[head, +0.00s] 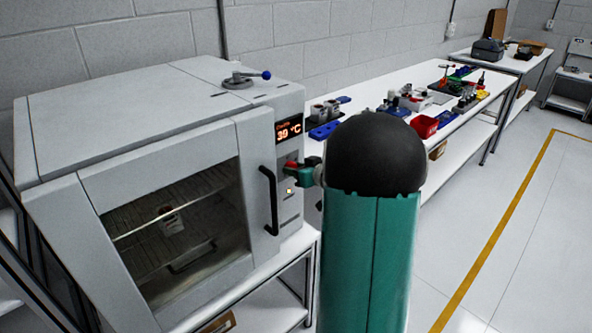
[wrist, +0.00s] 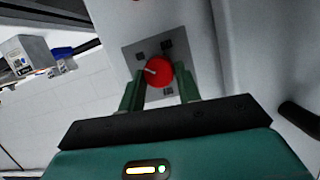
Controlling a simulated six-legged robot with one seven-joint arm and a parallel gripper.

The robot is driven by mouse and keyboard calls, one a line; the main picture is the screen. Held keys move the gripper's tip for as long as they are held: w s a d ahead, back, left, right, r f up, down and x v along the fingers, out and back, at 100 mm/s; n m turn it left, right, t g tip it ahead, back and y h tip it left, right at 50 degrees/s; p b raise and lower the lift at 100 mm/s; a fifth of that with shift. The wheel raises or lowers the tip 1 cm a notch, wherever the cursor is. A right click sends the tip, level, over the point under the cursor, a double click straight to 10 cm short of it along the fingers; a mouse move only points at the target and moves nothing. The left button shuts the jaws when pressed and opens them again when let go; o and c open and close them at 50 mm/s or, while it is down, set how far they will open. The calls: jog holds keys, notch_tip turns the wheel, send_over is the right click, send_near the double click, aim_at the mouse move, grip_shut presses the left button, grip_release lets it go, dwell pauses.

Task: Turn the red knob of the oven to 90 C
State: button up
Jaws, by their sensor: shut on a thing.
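The grey oven (head: 60,113) stands at the left of the head view with its door closed. Its display (head: 288,130) reads what looks like 39 °C in orange. The red knob (wrist: 159,71) shows in the wrist view on a grey square plate, with a pale pointer mark toward its left side. My gripper (wrist: 159,88) is shut on the knob, one green finger on each side. In the head view my gripper (head: 297,170) is at the oven's front panel beside the door handle, and it mostly hides the knob (head: 291,164).
The black door handle (head: 270,200) is close to my gripper on the left; it also shows in the wrist view (wrist: 300,118). A white bench (head: 365,85) with parts and bins runs along the wall. The floor at the right is clear.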

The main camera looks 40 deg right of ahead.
jog(key=shift+m+y, duration=0.5)
jog(key=shift+m, duration=0.3)
jog(key=shift+d+r, duration=0.1)
jog(key=o, duration=1)
jog(key=v, duration=1.3)
jog(key=shift+s, duration=0.4)
